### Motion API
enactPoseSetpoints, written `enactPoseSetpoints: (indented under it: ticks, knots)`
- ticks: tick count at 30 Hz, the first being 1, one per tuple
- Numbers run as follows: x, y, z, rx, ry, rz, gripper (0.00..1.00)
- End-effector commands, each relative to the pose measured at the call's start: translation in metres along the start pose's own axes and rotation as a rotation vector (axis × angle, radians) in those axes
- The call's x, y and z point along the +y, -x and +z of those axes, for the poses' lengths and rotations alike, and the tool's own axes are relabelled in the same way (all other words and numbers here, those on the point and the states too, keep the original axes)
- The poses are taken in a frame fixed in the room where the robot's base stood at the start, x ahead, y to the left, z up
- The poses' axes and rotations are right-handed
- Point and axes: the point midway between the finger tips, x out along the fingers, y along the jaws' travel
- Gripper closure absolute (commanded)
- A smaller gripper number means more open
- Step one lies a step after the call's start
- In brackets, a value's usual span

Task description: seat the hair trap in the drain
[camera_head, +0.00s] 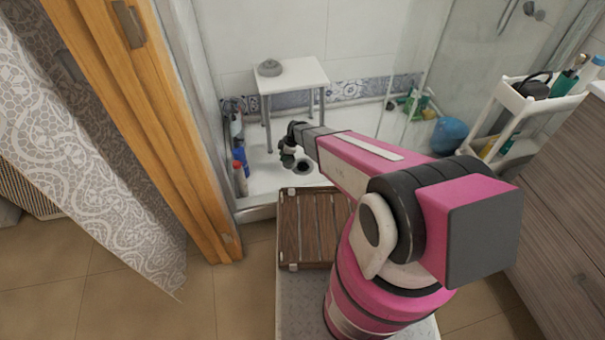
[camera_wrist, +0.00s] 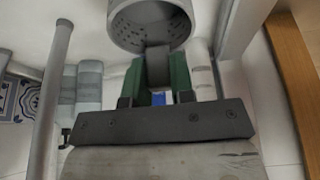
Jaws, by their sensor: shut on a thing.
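The hair trap (camera_wrist: 150,22) is a grey metal cup with small holes, at the top of the wrist view. My gripper (camera_wrist: 158,75) has its green fingers shut on the grey tab of the trap, and the cup sticks out beyond the fingertips. In the head view my gripper (camera_head: 289,152) hangs over the shower floor, just left of the drain (camera_head: 304,167), a dark round hole with a lighter rim. The trap is too small to make out clearly in the head view. The drain cannot be made out in the wrist view.
A white stool (camera_head: 292,76) with a grey round object (camera_head: 270,67) stands behind my gripper. Bottles (camera_head: 240,178) stand along the left shower edge. A blue item (camera_head: 449,136) lies at right, near a white cart (camera_head: 530,105). A wooden slatted rack (camera_head: 314,226) is in front.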

Motion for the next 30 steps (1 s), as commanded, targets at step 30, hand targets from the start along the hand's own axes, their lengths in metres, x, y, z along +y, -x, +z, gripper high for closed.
enactPoseSetpoints:
  ticks: [30]
  knots:
    - [0.061, -0.072, 0.11, 0.006, 0.094, -0.037, 1.0]
